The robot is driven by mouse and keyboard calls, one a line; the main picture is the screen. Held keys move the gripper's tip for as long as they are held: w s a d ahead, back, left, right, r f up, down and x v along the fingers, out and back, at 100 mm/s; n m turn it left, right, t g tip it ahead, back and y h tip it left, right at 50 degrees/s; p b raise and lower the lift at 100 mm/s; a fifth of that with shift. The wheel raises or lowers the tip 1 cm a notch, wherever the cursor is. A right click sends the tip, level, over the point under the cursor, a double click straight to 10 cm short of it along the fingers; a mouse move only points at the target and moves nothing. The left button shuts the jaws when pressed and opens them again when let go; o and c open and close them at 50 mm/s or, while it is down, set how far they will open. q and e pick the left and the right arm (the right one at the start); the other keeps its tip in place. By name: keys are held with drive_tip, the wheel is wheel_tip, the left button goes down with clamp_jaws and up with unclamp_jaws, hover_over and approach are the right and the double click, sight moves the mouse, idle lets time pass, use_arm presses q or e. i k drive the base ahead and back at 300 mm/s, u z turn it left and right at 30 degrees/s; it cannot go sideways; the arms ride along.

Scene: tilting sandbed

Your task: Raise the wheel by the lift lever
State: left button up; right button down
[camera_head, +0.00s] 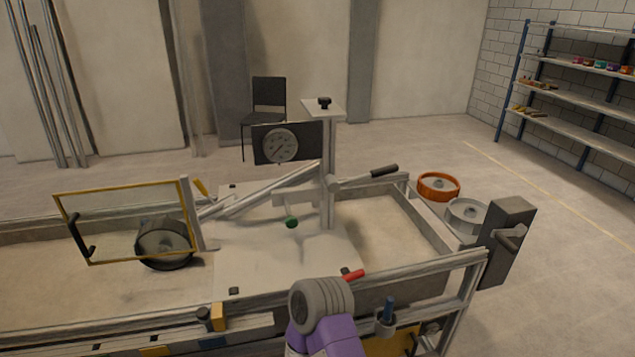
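The dark wheel (164,243) stands at the left of the sandbed, partly behind a clear guard with a yellow frame (122,187). Its lower edge is at the sand; I cannot tell if it touches. A lever with a black grip (383,171) sticks out to the right from the central post (327,185). A short red handle (352,275) shows by the near rail. Which of these is the lift lever is not marked. A grey joint and purple link of my arm rise at the bottom middle, close to the red handle. No gripper fingers show.
A dial gauge (280,144) hangs on the post. The near rail (420,272) runs between my arm and the bed.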

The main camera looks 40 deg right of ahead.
sight(332, 185)
drive_tip(key=u, duration=1.35)
drive_tip(key=k, duration=1.05)
drive_tip(key=z, duration=1.8)
drive_tip(key=i, duration=0.45)
drive_tip(key=u, duration=0.05)
